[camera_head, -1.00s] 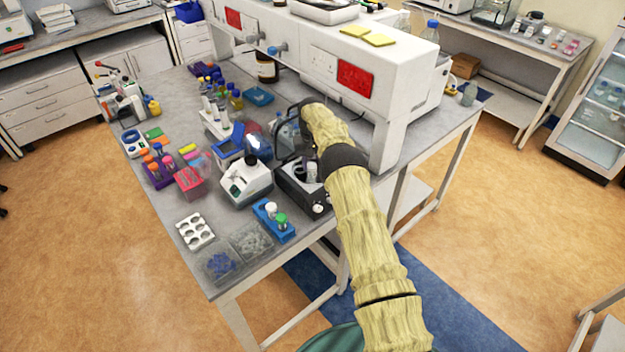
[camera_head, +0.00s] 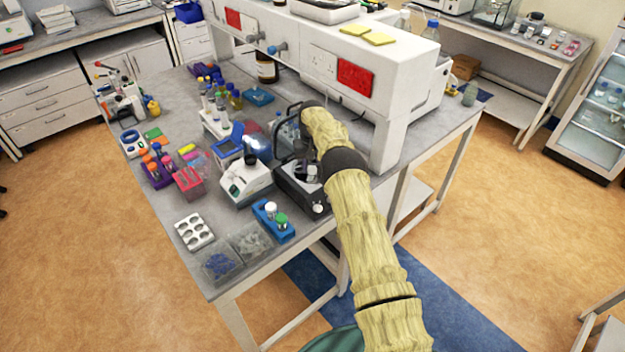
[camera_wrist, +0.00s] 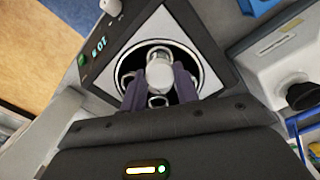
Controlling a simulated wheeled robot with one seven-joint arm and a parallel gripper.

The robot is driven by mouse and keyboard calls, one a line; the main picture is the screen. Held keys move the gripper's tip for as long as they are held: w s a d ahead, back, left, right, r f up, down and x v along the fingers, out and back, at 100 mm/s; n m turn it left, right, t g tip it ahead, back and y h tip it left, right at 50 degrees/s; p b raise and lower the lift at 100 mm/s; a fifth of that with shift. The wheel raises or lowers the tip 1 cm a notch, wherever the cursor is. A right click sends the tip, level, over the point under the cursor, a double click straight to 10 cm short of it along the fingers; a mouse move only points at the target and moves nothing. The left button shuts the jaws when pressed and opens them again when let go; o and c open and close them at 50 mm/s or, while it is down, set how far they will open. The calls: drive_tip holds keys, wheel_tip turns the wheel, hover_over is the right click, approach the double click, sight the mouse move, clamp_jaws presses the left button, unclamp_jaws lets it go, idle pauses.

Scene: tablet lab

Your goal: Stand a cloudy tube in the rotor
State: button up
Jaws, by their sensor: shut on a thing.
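My gripper (camera_wrist: 160,84) is shut on a tube (camera_wrist: 160,71), whose pale, rounded end shows between the two dark fingers. Whether its contents are cloudy I cannot tell. The tube and fingertips are over the round rotor opening (camera_wrist: 198,72) of the centrifuge (camera_wrist: 152,31); how deep the tube sits is hidden. In the head view the dark centrifuge (camera_head: 318,208) stands at the bench's right edge, with my gripper and arm over it, largely hiding the rotor.
A white instrument (camera_head: 247,181) stands just left of the centrifuge. A white shelf unit (camera_head: 385,95) rises close behind my arm. A white holed rack (camera_head: 195,232) and clear boxes (camera_head: 222,265) lie at the bench's front corner. Several tube racks crowd the left.

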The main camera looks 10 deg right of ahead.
drive_tip(key=shift+f+b, duration=0.4)
drive_tip(key=shift+f, duration=0.2)
drive_tip(key=o, duration=0.9)
wheel_tip(320, 180, up, 9)
drive_tip(key=shift+f+b, duration=0.15)
drive_tip(key=shift+b, duration=1.1)
drive_tip(key=shift+r+p, duration=3.5)
drive_tip(key=shift+r, duration=0.9)
drive_tip(key=shift+r, duration=0.1)
